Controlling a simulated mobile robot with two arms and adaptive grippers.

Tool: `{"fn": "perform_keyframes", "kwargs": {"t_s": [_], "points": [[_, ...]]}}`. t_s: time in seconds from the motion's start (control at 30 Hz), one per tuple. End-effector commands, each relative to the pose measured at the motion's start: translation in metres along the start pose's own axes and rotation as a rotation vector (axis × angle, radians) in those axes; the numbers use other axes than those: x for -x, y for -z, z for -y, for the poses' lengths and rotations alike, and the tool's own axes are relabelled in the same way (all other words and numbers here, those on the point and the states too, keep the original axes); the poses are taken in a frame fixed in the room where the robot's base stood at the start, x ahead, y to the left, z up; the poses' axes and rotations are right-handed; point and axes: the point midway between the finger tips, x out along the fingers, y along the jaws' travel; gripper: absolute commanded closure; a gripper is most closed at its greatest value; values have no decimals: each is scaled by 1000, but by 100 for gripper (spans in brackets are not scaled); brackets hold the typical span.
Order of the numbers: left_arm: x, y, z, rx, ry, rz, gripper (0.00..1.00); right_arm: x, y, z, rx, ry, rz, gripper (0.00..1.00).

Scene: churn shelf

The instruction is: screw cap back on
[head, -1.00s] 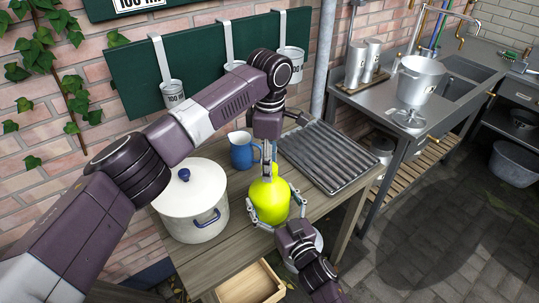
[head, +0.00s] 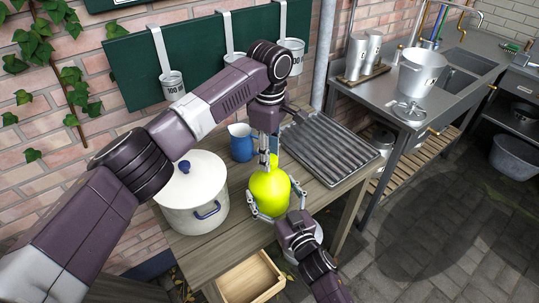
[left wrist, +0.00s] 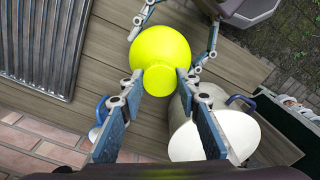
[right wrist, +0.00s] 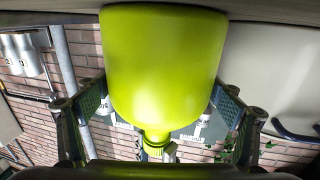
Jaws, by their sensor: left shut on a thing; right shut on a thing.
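A bright yellow-green bottle (head: 269,190) is upright at the front of the wooden table; I cannot tell whether its base touches the top. My right gripper (head: 276,208) is shut around the bottle's body, a finger on each side; the body also fills the middle of the right wrist view (right wrist: 162,70). My left gripper (head: 268,160) comes down from above and is shut on the cap at the bottle's top. In the left wrist view the yellow-green cap (left wrist: 160,82) sits between its fingertips. The fingers partly hide the cap, so I cannot tell how it sits on the neck.
A white lidded pot (head: 192,203) stands left of the bottle, a blue jug (head: 241,145) behind it, and a ribbed metal tray (head: 325,150) to the right. A wooden drawer (head: 250,280) is open below the front edge. Metal cups (head: 172,84) hang on the green board.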

Motion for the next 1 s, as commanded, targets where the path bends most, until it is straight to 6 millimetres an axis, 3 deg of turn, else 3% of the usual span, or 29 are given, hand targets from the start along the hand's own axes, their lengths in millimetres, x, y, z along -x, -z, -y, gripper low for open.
{"fn": "perform_keyframes", "kwargs": {"t_s": [1.0], "points": [[-1, 0, 0, -1956, 0, 1, 99, 0, 0, 0, 0, 0, 1, 82]]}}
